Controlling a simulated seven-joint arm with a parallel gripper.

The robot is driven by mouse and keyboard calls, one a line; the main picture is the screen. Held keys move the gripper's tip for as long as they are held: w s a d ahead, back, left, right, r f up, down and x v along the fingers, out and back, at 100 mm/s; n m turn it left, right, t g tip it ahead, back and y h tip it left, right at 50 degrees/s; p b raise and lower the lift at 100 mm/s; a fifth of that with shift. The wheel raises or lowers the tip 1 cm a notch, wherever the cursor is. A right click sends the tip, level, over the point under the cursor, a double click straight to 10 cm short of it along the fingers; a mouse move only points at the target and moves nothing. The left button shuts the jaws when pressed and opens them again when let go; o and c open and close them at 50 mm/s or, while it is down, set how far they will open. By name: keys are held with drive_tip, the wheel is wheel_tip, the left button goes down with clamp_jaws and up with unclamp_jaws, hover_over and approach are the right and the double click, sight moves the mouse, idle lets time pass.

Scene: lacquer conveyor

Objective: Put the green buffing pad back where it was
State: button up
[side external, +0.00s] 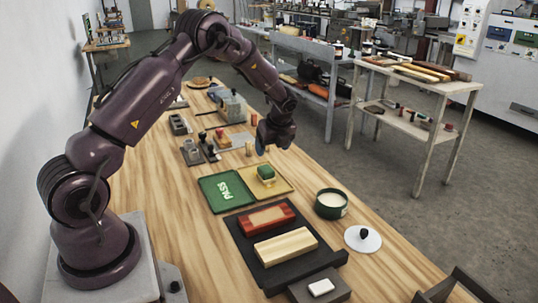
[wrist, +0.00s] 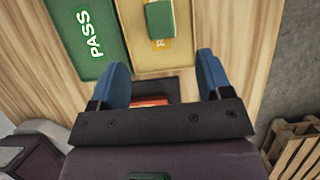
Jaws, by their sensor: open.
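The green buffing pad (side external: 266,172) sits on the yellow tray (side external: 284,187), beside the green tray marked PASS (side external: 211,198). In the wrist view the pad (wrist: 160,19) is near the top edge, on the yellow tray (wrist: 128,42), partly over an orange label whose lettering it mostly hides. The PASS tray (wrist: 104,66) is left of it. My gripper (wrist: 162,72) is open with blue fingers and nothing held between them. In the side view my gripper (side external: 262,146) is above the table, behind the pad and apart from it.
A dark mat (side external: 244,242) in front of the trays holds a red block (side external: 266,218) and a pale wooden block (side external: 286,246). A green tin (side external: 331,205) and a white lid (side external: 362,239) stand right. A white bar (side external: 321,287) lies nearer the front. Small fixtures (side external: 191,152) stand behind.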

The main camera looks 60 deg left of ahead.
drive_tip(key=s+d+r+n+t+h, duration=0.15)
drive_tip(key=s+d+r+n, duration=0.3)
drive_tip(key=d+r, duration=0.45)
drive_tip(key=s+d+r+n+t, duration=0.25)
drive_tip(key=d+r+n, duration=0.3)
drive_tip(key=r, duration=0.45)
drive_tip(key=s+d+r+n+t+h, duration=0.1)
drive_tip(key=s+d+r+n+h, duration=0.2)
drive_tip(key=s+d+n, duration=0.5)
drive_tip(key=s+d, duration=0.4)
drive_tip(key=s, duration=0.5)
drive_tip(key=shift+s+d+r+t, duration=0.15)
drive_tip(key=shift+s+r+t, duration=0.15)
drive_tip(key=shift+s, duration=0.05)
